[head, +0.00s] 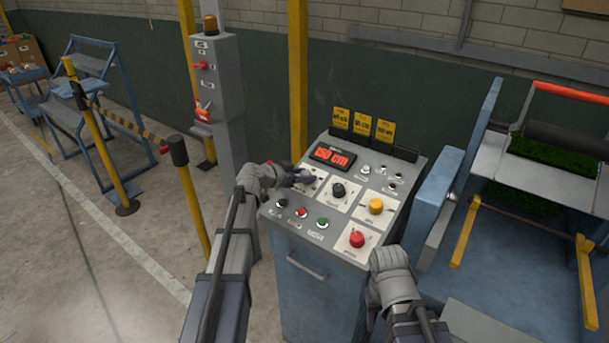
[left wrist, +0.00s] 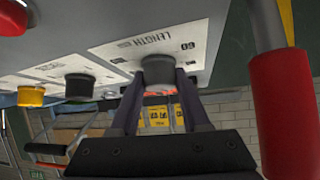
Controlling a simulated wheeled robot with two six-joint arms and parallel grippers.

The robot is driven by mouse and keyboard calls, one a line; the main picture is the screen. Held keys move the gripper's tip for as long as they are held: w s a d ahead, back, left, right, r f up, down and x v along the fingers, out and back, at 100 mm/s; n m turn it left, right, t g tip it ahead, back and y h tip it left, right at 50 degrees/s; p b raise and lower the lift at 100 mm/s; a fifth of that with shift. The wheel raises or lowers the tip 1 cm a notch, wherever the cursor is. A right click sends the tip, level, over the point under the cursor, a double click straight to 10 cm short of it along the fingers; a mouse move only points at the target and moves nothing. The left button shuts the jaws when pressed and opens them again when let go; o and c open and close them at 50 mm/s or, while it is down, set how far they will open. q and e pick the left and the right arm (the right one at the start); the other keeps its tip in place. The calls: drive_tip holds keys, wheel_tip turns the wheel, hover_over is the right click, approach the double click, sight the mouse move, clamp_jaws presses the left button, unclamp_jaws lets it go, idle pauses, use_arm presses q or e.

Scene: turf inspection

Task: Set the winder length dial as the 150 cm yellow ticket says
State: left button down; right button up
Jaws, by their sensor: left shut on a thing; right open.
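The length dial is a black knob (left wrist: 158,68) on a white plate lettered LENGTH (left wrist: 150,42). My left gripper (head: 308,180) has its fingers shut around this knob, one on each side in the left wrist view (left wrist: 157,88). The gripper hides most of the dial in the head view. A red display (head: 333,155) above it appears to read 150 cm. Three yellow tickets stand along the panel's back edge: left (head: 341,119), middle (head: 362,124) and right (head: 384,130); their print is too small to read surely. My right gripper (head: 388,262) is open and empty by the panel's front right corner.
Another black knob (head: 339,190), a yellow knob (head: 376,206) and a red knob (head: 357,239) sit on the same panel. Small buttons line its front left. A blue machine frame (head: 440,208) stands close on the right. A yellow post (head: 190,200) stands left.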

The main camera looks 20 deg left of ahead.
use_arm(q)
drive_tip(key=shift+s+f+m+g+h, duration=0.1)
drive_tip(key=shift+m+g+h, duration=0.35)
drive_tip(key=shift+m, duration=0.35)
drive_tip(key=c, duration=0.7)
unclamp_jaws()
drive_tip(key=shift+o, duration=0.2)
drive_tip(key=shift+a, duration=0.1)
drive_tip(key=shift+s+a+r+p, duration=0.25)
drive_tip(key=shift+s+r+p, duration=0.15)
drive_tip(key=shift+s, duration=0.05)
drive_tip(key=p+v, duration=0.2)
drive_tip(key=v, duration=0.4)
drive_tip(key=shift+s+p, duration=0.1)
drive_tip(key=shift+p, duration=0.25)
drive_tip(key=shift+s+a, duration=0.1)
drive_tip(key=shift+a, duration=0.05)
drive_tip(key=shift+o, duration=0.3)
